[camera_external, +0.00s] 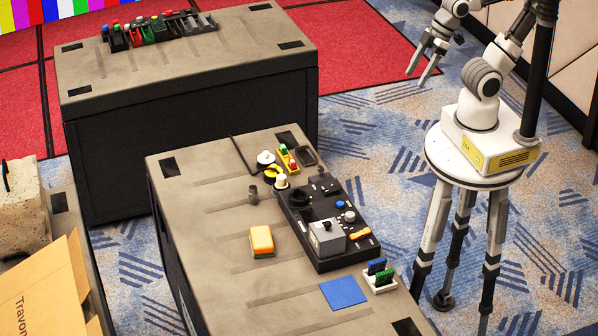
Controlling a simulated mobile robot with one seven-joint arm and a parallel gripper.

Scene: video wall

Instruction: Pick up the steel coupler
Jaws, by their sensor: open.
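A small dark grey metal cylinder (253,192), which looks like the steel coupler, stands upright on the near case top (215,215), left of the black control panel. Its details are too small to make out. My gripper (418,77) is at the upper right, open and empty. Its two fingers point down and to the left. It is far from the cylinder, over the floor beyond the case.
The black panel (312,195) carries knobs and a grey box (327,237). An orange-yellow sponge (262,241), blue square (343,292) and green-blue connector block (380,275) lie nearby. Yellow and white parts (270,172) stand behind the cylinder. Bare surface lies left of it.

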